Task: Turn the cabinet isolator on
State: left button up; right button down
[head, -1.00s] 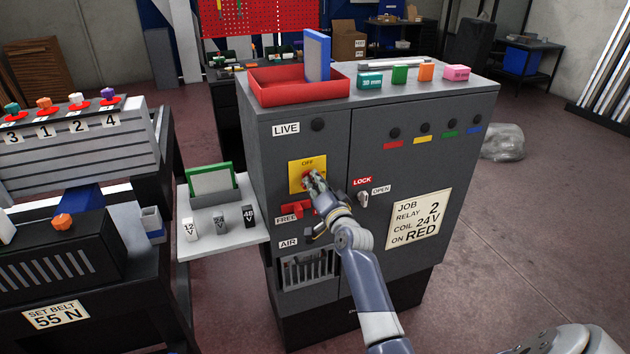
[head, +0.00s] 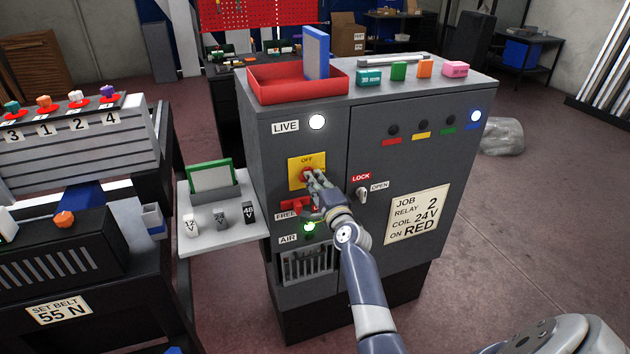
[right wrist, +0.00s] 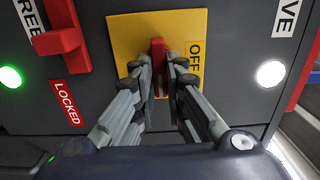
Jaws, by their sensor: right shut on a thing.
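The cabinet isolator is a red handle (right wrist: 158,58) on a yellow plate (right wrist: 123,38) marked OFF at one edge. In the head view its yellow plate (head: 294,174) is on the left front of the grey cabinet (head: 330,130). My right gripper (right wrist: 163,72) is shut on the red handle, one finger on each side. The handle lies crosswise to the OFF side rather than pointing at it. In the head view the right gripper (head: 312,180) hides most of the handle. The LIVE lamp (head: 317,122) glows white. My left gripper is out of view.
Below the isolator are a red FREE/LOCKED slide (right wrist: 62,40) and a lit green AIR lamp (head: 310,227). A lock knob (head: 362,194) is right of the gripper. A side shelf (head: 235,236) with relays sticks out at the left.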

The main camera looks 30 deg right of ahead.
dwell(0.5)
jog(key=c, duration=1.6)
grip_release()
jog(key=shift+c, duration=0.2)
jog(key=v, duration=1.2)
jog(key=shift+f, duration=0.15)
